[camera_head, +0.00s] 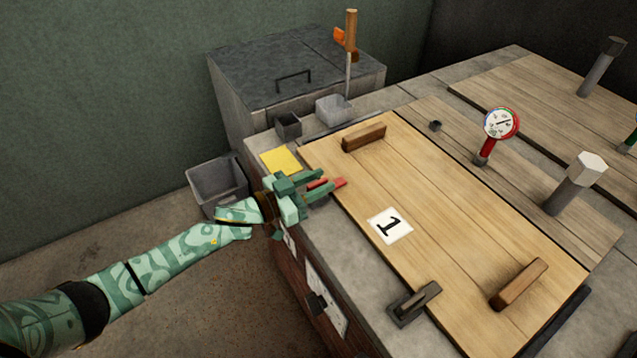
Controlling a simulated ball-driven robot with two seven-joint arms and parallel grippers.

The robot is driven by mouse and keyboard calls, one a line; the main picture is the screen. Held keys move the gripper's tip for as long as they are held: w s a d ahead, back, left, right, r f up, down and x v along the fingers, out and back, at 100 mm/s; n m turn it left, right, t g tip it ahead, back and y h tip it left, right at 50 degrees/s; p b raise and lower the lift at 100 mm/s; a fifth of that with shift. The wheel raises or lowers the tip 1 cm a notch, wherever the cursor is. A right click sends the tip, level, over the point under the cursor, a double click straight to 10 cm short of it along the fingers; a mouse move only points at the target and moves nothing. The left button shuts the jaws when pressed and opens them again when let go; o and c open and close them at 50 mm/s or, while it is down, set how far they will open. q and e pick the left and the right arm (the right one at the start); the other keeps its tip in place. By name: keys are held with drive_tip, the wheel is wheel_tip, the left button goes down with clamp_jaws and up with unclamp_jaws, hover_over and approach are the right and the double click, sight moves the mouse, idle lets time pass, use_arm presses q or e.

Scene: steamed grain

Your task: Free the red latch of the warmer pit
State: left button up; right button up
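The red latch (340,183) is at the left edge of the wooden lid (455,215) marked "1". My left gripper (322,186) comes in from the left, its green fingers apart on either side of the red latch. The fingers partly cover the latch, and I cannot tell whether they touch it. The lid lies flat on the grey stone counter, with a wooden handle at its far end (364,137) and another at its near right (519,284). My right gripper is not in view.
A dark latch (414,303) sits at the lid's near edge. A yellow cloth (281,161), a small dark box (288,125) and a grey tub (333,110) are beyond the gripper. A red dial gauge (500,124) and a hex-topped post (575,183) stand right of the lid. A grey bin (217,187) stands left.

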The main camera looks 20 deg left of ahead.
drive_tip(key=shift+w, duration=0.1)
use_arm(q)
clamp_jaws()
drive_tip(key=shift+d+r+n+p, duration=0.1)
drive_tip(key=shift+r+n+p, duration=0.2)
drive_tip(key=shift+p, duration=0.15)
drive_tip(key=n+t+y+p, duration=0.2)
drive_tip(key=y, duration=0.1)
drive_tip(key=shift+r, duration=0.15)
drive_tip(key=shift+w+n+t+y+p, duration=0.1)
drive_tip(key=shift+n+t+y+p, duration=0.25)
drive_tip(key=shift+y, duration=0.25)
drive_tip(key=shift+f+n+t+y, duration=0.35)
drive_tip(key=shift+n+y, duration=0.3)
drive_tip(key=shift+y, duration=0.45)
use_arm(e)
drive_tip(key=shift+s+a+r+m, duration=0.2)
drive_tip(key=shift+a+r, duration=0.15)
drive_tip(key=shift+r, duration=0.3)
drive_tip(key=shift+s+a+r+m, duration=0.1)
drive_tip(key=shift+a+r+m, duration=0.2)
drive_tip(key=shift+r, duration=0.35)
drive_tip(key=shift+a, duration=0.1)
